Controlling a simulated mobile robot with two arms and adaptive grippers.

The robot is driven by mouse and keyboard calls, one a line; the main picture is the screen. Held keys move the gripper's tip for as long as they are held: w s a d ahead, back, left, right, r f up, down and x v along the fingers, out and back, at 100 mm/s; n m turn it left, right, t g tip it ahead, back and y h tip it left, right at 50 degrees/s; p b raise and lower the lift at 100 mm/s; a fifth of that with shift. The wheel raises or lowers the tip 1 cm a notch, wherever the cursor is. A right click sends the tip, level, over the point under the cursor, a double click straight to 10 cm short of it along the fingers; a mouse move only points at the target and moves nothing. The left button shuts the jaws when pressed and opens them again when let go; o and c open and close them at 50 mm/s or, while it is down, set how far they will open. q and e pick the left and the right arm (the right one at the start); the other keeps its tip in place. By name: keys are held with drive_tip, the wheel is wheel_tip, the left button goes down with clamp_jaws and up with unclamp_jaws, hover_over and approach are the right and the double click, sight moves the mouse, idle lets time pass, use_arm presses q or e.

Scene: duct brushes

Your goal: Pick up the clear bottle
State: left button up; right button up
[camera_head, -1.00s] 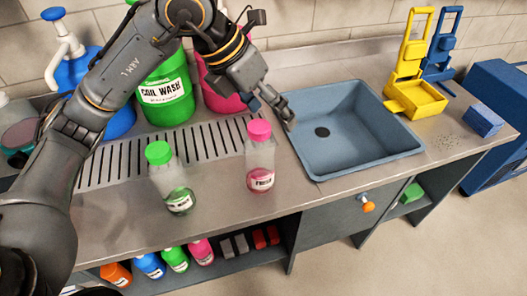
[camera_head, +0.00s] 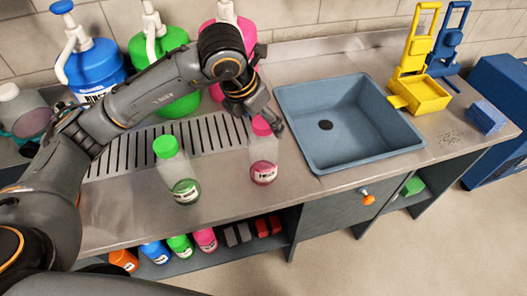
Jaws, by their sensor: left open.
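Two clear bottles stand upright on the steel counter (camera_head: 225,185). One clear bottle with a pink cap (camera_head: 263,162) holds a little pink liquid and has a label. The other clear bottle with a green cap (camera_head: 178,172) holds a little green liquid. My left gripper (camera_head: 264,120) is open at the top of the pink-capped bottle and partly covers its cap. I cannot tell whether it touches the cap. My right gripper is not in view.
A blue-grey sink (camera_head: 400,135) lies to the right. Large blue (camera_head: 95,65), green (camera_head: 172,45) and pink pump jugs stand behind my arm. A yellow holder (camera_head: 425,95) stands at the back right. Small coloured bottles (camera_head: 180,247) sit on the shelf below.

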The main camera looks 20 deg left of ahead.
use_arm(q)
drive_tip(key=shift+x, duration=1.4)
drive_tip(key=shift+s, duration=0.1)
clamp_jaws()
drive_tip(key=shift+r, duration=0.1)
